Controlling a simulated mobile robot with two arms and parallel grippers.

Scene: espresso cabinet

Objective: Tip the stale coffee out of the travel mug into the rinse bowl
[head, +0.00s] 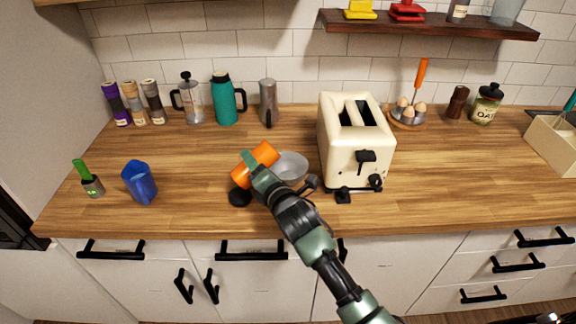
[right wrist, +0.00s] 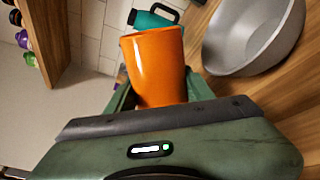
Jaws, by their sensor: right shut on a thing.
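The orange travel mug (head: 263,153) is held in my right gripper (head: 254,169) above the middle of the counter. It is tilted far over, leaning to the right, with its upper end close to the rinse bowl. The rinse bowl (head: 293,166) is plain grey metal and stands on the counter just right of the mug, partly behind my arm. In the right wrist view the mug (right wrist: 157,60) sits between the green fingers, and the bowl (right wrist: 252,40) is to its right. The mug's inside and any coffee are hidden. My left gripper is out of view.
A cream toaster (head: 355,140) stands close right of the bowl. A blue pitcher (head: 139,184) and a green-handled brush (head: 90,180) are at the left. A teal flask (head: 225,100) and steel canister (head: 268,102) stand behind. The counter between pitcher and mug is clear.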

